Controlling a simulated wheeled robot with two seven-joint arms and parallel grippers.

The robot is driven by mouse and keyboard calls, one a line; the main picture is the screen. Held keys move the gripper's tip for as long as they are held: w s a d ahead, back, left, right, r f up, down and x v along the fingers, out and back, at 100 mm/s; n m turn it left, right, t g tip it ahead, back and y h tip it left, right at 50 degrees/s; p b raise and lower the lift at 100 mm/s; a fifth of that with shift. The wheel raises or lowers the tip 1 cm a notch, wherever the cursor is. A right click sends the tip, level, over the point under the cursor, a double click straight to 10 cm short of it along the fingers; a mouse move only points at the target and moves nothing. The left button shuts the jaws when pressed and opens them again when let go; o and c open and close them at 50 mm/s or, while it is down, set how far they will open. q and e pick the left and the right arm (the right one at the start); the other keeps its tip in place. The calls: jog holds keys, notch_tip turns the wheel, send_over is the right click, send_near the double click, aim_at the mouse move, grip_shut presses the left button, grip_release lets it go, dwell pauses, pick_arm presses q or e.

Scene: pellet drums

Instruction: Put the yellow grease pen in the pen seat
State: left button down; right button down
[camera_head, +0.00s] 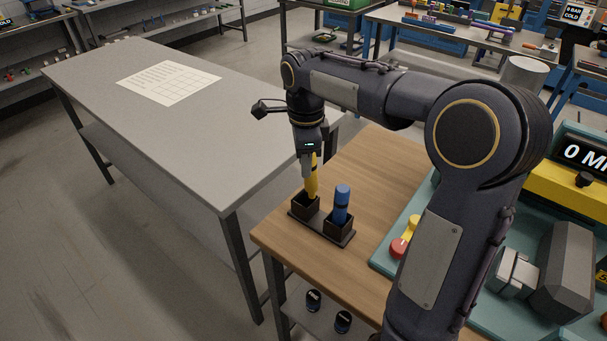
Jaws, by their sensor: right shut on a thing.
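The yellow grease pen (312,181) is upright in my right gripper (308,168), which is shut on its upper part. The pen's lower end is at the left seat (305,206) of a dark two-seat holder (322,225); it seems to be inside the seat's opening, but I cannot tell how deep. A blue pen (342,202) stands in the right seat of the same holder. The holder is on the wooden table, near its left edge. My left gripper is not in view.
The wooden table (357,160) is bare behind the holder. A teal unit with a red knob (399,247) stands to the right. A grey table (150,120) with a paper sheet (168,83) is to the left. Two dark jars (313,300) are on the shelf below.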

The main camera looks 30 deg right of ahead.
jog(key=f, duration=0.4)
jog(key=shift+a+f, duration=0.25)
jog(key=shift+a, duration=0.05)
jog(key=c, duration=1.1)
grip_release()
jog(key=shift+r, duration=0.1)
notch_tip(320, 180, up, 12)
jog(key=shift+r+p, duration=0.1)
jog(key=shift+p, duration=0.2)
jog(key=s+a+f+n+t+y, duration=0.2)
jog(key=s+f+n, duration=0.3)
jog(key=s+n, duration=0.5)
jog(key=s+a+f+n+t+y, duration=0.1)
jog(key=s+a+f+n+t, duration=0.2)
jog(key=s+f+n, duration=0.3)
jog(key=s+a+n, duration=0.1)
jog(key=s+n, duration=0.4)
jog(key=s, duration=0.1)
jog(key=shift+s+a+f+y, duration=0.2)
jog(key=shift+a+f+y, duration=0.05)
jog(key=shift+a+y, duration=0.15)
